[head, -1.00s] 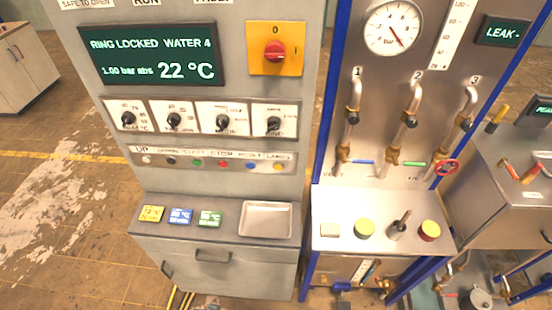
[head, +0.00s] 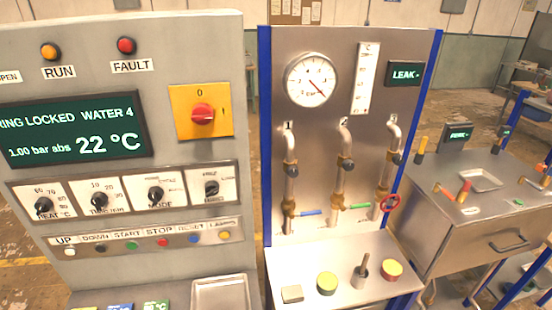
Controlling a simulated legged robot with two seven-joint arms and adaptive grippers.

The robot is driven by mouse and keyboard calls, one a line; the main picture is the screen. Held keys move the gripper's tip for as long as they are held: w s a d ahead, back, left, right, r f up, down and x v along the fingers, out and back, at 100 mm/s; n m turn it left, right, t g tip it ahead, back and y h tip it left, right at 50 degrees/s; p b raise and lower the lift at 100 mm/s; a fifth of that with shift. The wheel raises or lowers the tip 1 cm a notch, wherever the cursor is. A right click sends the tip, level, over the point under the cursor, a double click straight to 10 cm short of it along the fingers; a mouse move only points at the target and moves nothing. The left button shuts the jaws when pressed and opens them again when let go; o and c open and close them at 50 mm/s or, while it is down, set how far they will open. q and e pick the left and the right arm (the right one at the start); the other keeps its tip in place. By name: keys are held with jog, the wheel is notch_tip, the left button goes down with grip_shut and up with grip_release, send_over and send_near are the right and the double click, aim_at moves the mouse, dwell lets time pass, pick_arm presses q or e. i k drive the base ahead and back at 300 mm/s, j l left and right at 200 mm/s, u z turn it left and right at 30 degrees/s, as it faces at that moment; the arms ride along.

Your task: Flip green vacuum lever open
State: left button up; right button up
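The green lever (head: 357,206) is a small horizontal handle on the lower part of pipe 2 (head: 341,180), on the steel valve panel right of the control cabinet. It points to the right from its brass valve body. A blue lever (head: 312,212) sits on pipe 1 to its left, also pointing right. Neither of my grippers shows in the head view.
The control cabinet (head: 130,60) fills the left, with a red rotary switch (head: 202,113). Below the pipes, a steel shelf (head: 300,262) carries green (head: 327,283) and yellow-red (head: 391,271) round pieces and an upright grey stem (head: 362,270). A steel cart (head: 480,225) stands at right.

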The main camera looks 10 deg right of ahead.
aim_at(360, 206)
jog(key=i+l+z, duration=0.15)
jog(key=l, duration=0.2)
jog(key=i+l+z, duration=0.1)
jog(key=l, duration=0.25)
jog(key=i+l+z, duration=0.15)
jog(key=l, duration=0.2)
jog(key=i+l+z, duration=0.15)
jog(key=l, duration=0.2)
